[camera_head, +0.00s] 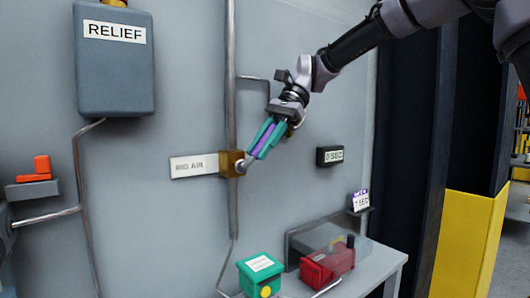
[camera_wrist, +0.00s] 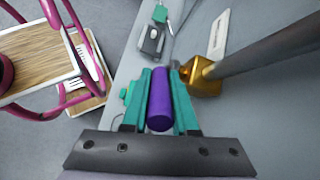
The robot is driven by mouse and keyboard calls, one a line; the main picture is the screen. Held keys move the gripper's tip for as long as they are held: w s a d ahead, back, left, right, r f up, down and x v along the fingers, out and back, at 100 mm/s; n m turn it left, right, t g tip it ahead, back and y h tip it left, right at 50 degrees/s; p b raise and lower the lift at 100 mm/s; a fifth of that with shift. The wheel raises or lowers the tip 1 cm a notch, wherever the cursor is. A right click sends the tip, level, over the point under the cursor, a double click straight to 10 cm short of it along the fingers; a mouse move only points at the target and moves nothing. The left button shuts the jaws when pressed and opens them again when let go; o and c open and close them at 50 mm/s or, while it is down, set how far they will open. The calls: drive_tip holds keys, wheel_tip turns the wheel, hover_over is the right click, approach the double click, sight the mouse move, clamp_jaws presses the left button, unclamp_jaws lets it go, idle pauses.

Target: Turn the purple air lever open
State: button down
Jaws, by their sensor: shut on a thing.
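The purple air lever (camera_head: 264,141) shows between the teal fingers of my gripper (camera_head: 267,138) in the head view. It slants up and to the right from the brass valve body (camera_head: 232,163) on the vertical pipe. In the wrist view the purple lever grip (camera_wrist: 160,100) lies lengthwise between both teal fingers (camera_wrist: 161,101). My gripper is shut on it. The brass valve body also shows in the wrist view (camera_wrist: 204,77), right of the fingers. A white label plate (camera_head: 194,165), reading roughly "RIG AIR", is left of the valve.
A grey RELIEF box (camera_head: 115,62) hangs upper left. An orange-handled part (camera_head: 41,167) is at the far left. A small timer display (camera_head: 329,156) is right of the lever. A green box (camera_head: 261,272) and a red device (camera_head: 327,264) stand below. The wall around the lever is mostly clear.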

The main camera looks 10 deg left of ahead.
drive_tip(key=t+h, duration=0.1)
drive_tip(key=s+a+r+t+h, duration=0.1)
drive_tip(key=t+h, duration=0.1)
drive_tip(key=shift+s+a+r+t, duration=0.15)
drive_tip(key=shift+s+a+t, duration=0.1)
drive_tip(key=shift+s+t, duration=0.1)
drive_tip(key=shift+s+a+r+t+h, duration=0.1)
drive_tip(key=shift+s+a+t+h, duration=0.2)
drive_tip(key=shift+t+h, duration=0.35)
drive_tip(key=shift+s+a+t+h, duration=0.2)
drive_tip(key=shift+s+t+h, duration=0.1)
drive_tip(key=shift+t+h, duration=0.3)
drive_tip(key=c, duration=0.7)
unclamp_jaws()
wheel_tip(320, 180, up, 11)
